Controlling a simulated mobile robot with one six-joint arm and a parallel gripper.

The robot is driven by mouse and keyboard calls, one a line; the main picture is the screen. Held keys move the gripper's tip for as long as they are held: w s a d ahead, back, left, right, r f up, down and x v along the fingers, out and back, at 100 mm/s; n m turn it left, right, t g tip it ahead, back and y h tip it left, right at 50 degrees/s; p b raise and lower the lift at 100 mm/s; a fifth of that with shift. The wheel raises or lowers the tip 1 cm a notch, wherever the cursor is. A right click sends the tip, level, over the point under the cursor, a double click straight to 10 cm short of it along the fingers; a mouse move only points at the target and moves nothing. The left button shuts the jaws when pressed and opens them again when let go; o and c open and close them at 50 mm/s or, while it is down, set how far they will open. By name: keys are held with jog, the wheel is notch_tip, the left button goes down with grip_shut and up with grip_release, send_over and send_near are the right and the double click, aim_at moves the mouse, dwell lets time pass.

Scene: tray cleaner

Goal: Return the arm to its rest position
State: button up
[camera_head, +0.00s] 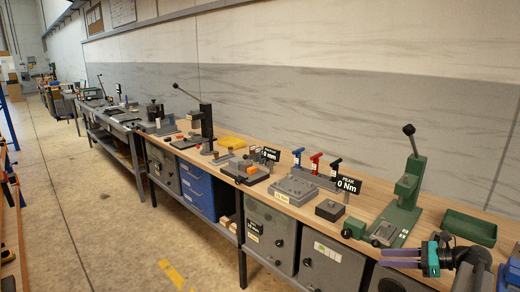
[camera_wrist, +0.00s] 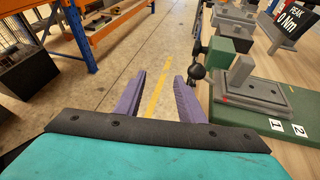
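My gripper (camera_head: 384,259) is at the lower right of the head view, with its purple fingers pointing left near the bench's front edge. In the wrist view, its two fingers (camera_wrist: 159,88) stand apart with only the floor seen between them, so it is open and empty. My dark arm link shows behind it at the bottom right corner. The green lever press (camera_head: 408,195) stands on the bench just beyond the gripper; its base also shows on the right of the wrist view (camera_wrist: 285,118). I see no contact between gripper and press.
The long wooden bench (camera_head: 365,205) runs along the wall with fixtures and tools. A green tray (camera_head: 469,226) lies right of the press. Grey cabinets (camera_head: 325,262) and blue drawers (camera_head: 195,188) are below. The aisle floor (camera_head: 110,215) is clear; an orange and blue rack (camera_wrist: 110,22) stands across it.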

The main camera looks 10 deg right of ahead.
jog(key=w+a+f+n+g+y, duration=0.1)
jog(key=w+a+f+g, duration=0.15)
jog(key=a+f, duration=0.65)
jog(key=w+a+f+n+g+y, duration=0.1)
jog(key=w+a+f+g, duration=0.2)
jog(key=a, duration=0.9)
jog(key=s+a+f+n+g, duration=0.2)
jog(key=s+a+f+g, duration=0.1)
jog(key=a+f, duration=0.6)
jog(key=s+a+f+n+g, duration=0.2)
jog(key=s+a+f, duration=0.1)
jog(key=a+f, duration=0.55)
jog(key=s+a+f+n+g+h, duration=0.35)
jog(key=s+a+f, duration=0.25)
jog(key=s, duration=0.3)
jog(key=s+a+f+n+g+h, duration=0.2)
jog(key=s+a+f+n, duration=0.35)
jog(key=s, duration=0.35)
jog(key=s+d+f+n+h, duration=0.2)
jog(key=s+f+n+h, duration=0.15)
jog(key=s, duration=0.35)
jog(key=d+f+n+h, duration=0.2)
jog(key=d+n, duration=0.4)
jog(key=n, duration=0.3)
jog(key=shift+d+t+h, duration=0.3)
jog(key=shift+h, duration=0.2)
